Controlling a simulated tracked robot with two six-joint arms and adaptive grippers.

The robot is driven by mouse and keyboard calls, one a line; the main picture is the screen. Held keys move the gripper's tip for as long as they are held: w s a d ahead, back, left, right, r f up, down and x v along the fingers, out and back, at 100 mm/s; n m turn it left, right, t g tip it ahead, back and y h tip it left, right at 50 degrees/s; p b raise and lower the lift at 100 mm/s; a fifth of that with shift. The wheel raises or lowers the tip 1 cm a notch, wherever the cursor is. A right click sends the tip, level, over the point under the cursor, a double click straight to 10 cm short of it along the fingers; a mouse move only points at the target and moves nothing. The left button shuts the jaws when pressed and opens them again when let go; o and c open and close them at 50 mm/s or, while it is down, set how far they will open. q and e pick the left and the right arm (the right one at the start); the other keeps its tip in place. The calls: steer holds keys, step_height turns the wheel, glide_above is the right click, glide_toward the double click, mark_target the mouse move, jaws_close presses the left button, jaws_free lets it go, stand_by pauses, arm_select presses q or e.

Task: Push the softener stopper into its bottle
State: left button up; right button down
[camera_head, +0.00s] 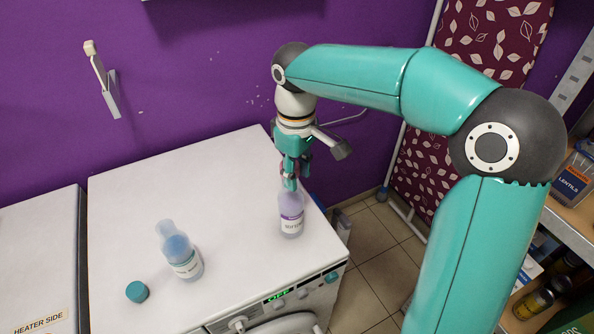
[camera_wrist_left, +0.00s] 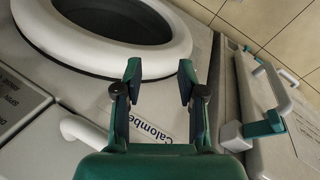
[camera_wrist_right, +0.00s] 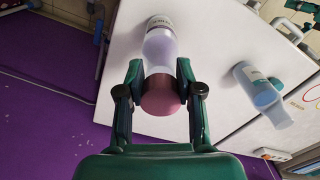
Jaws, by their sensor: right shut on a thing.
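The softener bottle (camera_head: 291,214), pale lilac with a white label, stands upright near the right edge of the white machine top. My right gripper (camera_head: 290,182) points down over its mouth. In the right wrist view, that gripper (camera_wrist_right: 160,76) is shut on the pink stopper (camera_wrist_right: 160,97), in line with the bottle (camera_wrist_right: 160,46). The stopper is mostly hidden by the fingers in the head view. I cannot tell whether it is in the neck or just above it. My left gripper (camera_wrist_left: 161,80) is open and empty in the left wrist view, before a machine front.
A blue bottle (camera_head: 181,252) with a clear top stands left of the softener. A teal cap (camera_head: 137,292) lies near the front left of the machine top (camera_head: 200,180). The back of the top is clear. A purple wall (camera_head: 200,80) stands behind.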

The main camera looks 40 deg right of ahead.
steer(key=shift+f+b, duration=0.6)
steer(key=shift+f, duration=0.3)
steer(key=c, duration=0.7)
jaws_free()
step_height(320, 180, up, 8)
steer(key=p, duration=0.7)
